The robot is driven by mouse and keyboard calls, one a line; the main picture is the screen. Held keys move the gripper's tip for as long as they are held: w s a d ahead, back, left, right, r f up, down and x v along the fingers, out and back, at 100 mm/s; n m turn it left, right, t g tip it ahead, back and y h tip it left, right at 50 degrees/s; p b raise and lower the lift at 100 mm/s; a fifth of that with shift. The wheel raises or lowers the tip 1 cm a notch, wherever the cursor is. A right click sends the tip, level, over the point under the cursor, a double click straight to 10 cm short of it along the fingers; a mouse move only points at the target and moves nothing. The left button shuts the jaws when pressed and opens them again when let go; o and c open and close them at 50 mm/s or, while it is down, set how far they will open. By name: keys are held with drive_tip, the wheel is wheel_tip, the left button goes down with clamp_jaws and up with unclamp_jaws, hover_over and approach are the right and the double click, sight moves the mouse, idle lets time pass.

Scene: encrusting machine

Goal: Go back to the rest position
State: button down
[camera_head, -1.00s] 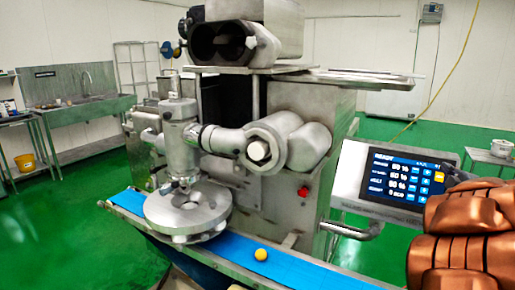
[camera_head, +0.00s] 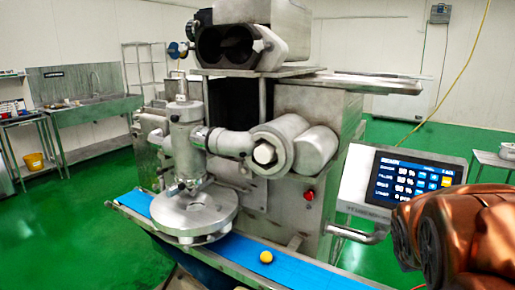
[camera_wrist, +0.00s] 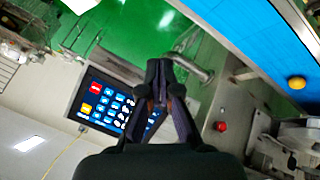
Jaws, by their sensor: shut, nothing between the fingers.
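My gripper (camera_wrist: 163,85) is shut and empty in the wrist view, with its fingertips pressed together. It appears in front of the control panel (camera_wrist: 112,104) and a bent metal handle (camera_wrist: 190,66), and I cannot tell the distance. In the head view the panel's lit screen (camera_head: 413,178) stands at the right of the steel encrusting machine (camera_head: 320,110). My copper-coloured arm fills the lower right corner there, and the gripper itself is not seen in that view.
A red button (camera_head: 309,195) is on the machine front. A sink bench (camera_head: 95,108) is at the left. Green floor is open at the left.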

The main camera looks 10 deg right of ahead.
drive_tip(key=s+a+f+g+y, duration=0.2)
drive_tip(key=s+a+f+g, duration=0.1)
drive_tip(key=s+a, duration=0.8)
drive_tip(key=s+a+f+n+g+y, duration=0.1)
drive_tip(key=s+a+f+g+y, duration=0.2)
drive_tip(key=s+a, duration=0.7)
drive_tip(key=shift+s+a+g+y, duration=0.3)
drive_tip(key=shift+s+a+g, duration=0.1)
drive_tip(key=shift+s+g, duration=0.2)
